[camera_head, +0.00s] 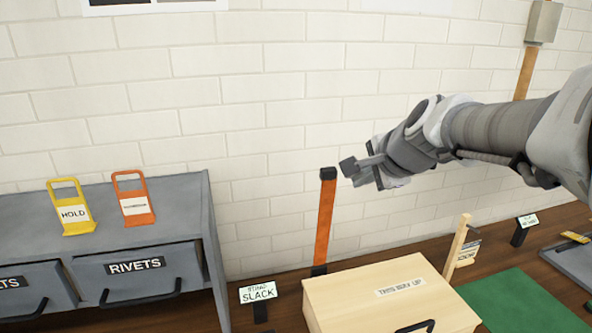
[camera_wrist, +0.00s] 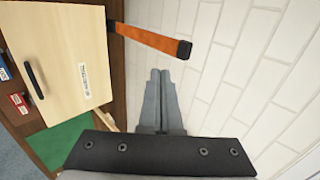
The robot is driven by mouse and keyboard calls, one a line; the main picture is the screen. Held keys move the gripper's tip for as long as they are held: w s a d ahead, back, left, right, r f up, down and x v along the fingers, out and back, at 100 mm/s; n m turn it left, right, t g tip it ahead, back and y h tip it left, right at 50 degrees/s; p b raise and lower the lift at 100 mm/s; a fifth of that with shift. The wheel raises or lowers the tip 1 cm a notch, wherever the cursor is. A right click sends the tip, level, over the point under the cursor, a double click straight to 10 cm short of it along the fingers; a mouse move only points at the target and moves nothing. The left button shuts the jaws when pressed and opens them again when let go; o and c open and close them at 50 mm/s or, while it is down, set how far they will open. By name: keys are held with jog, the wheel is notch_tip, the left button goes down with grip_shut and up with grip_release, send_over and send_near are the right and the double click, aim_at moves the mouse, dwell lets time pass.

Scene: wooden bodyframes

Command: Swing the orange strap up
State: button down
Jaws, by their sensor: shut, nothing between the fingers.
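The orange strap (camera_head: 325,220) stands nearly upright behind the wooden box, with a dark base at its foot and a black cap on its top end. In the wrist view the orange strap (camera_wrist: 146,37) runs along the top, its black end close to my fingertips. My gripper (camera_head: 349,167) is shut and empty, just right of the strap's top. A small gap seems to lie between them. In the wrist view the fingers of my gripper (camera_wrist: 160,74) are together, pointing toward the strap, with nothing between them.
A pale wooden box (camera_head: 345,290) with a black handle stands in front of the strap. A grey drawer cabinet (camera_head: 110,195) with yellow and orange tags is at left. A sign reading SLACK (camera_head: 258,293), a wooden post (camera_head: 457,247) and a green mat (camera_head: 520,305) are nearby. White brick wall lies behind.

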send_near(330, 182)
jog(key=d+f+x, duration=0.1)
jog(key=x, duration=0.4)
jog(key=shift+w+a+r, duration=0.15)
jog(key=shift+a+r, duration=0.15)
jog(key=shift+a, duration=0.25)
jog(key=w+a+p, duration=0.1)
jog(key=w+p, duration=0.3)
jog(key=w, duration=0.4)
jog(key=shift+w+a+r, duration=0.2)
jog(key=shift+a+r, duration=0.15)
jog(key=shift+r, duration=0.05)
jog(key=shift+s+d, duration=0.1)
jog(key=shift+s, duration=0.05)
